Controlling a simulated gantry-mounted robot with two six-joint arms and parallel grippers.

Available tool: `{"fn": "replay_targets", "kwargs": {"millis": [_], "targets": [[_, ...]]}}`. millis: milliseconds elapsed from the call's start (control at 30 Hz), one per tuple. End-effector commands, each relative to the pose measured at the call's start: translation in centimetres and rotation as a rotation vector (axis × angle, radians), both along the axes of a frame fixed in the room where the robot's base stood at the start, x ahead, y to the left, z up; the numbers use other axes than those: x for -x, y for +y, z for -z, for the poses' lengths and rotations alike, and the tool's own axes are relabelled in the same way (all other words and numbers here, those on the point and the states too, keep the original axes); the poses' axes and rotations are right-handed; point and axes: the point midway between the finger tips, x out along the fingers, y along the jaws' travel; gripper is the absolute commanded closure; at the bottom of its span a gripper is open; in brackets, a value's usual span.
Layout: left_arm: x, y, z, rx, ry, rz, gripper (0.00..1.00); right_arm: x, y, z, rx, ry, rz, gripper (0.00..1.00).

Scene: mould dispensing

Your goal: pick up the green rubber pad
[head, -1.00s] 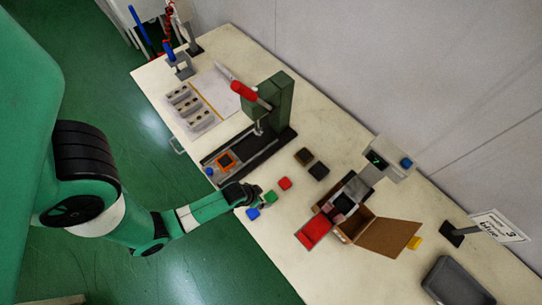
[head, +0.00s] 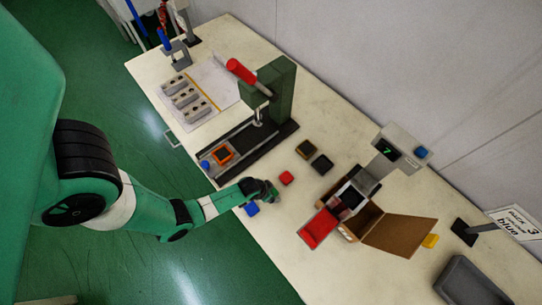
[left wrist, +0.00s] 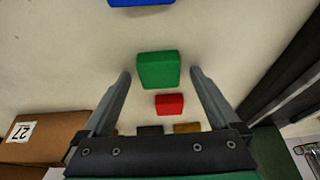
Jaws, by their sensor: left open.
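The green rubber pad (left wrist: 158,69) lies flat on the table in the left wrist view, between the tips of my left gripper's two fingers. My left gripper (left wrist: 160,76) is open, with a gap on each side of the pad. A red pad (head: 287,178) lies just beyond the gripper and a blue pad (head: 251,210) lies on the near side. My right gripper is in neither view.
A press with a red handle (head: 240,71) stands behind on a dark rail. Dark and brown pads (head: 321,164) lie right of the red pad. An open cardboard box (head: 398,233) and a red tray (head: 318,229) stand to the right. A grey bin (head: 466,284) is at far right.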

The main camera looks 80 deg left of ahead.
Motion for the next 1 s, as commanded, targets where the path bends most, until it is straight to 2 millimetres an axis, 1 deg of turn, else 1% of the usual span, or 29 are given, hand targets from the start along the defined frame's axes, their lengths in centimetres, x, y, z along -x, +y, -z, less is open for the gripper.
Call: {"fn": "replay_targets", "kwargs": {"millis": [133,167,200,267,300,467,600,667,867,1000], "targets": [[-0.01,0.02,-0.11,0.0,-0.001,0.0,0.05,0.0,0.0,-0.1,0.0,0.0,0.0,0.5],[0.0,0.01,-0.11,0.0,-0.001,0.0,0.06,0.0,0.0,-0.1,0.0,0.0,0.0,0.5],[-0.01,0.0,-0.11,0.0,-0.001,0.0,0.14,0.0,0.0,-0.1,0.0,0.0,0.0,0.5],[-0.01,0.0,-0.11,0.0,-0.001,0.0,0.24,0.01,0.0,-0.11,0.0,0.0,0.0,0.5],[0.0,0.0,-0.12,0.0,-0.001,0.0,0.31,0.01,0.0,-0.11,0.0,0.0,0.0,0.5],[0.0,0.0,-0.12,0.0,-0.001,0.0,0.6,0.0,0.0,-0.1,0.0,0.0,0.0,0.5],[0.0,0.0,-0.12,0.0,-0.001,0.0,0.85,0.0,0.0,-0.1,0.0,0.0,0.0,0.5],[0.0,0.0,-0.12,0.0,-0.001,0.0,0.96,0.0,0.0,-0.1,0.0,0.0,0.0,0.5],[-0.02,0.01,-0.16,0.0,-0.001,0.0,0.96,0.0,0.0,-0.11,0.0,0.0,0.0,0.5],[-0.05,0.03,-0.77,-0.001,-0.003,0.0,0.96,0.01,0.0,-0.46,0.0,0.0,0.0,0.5]]}}
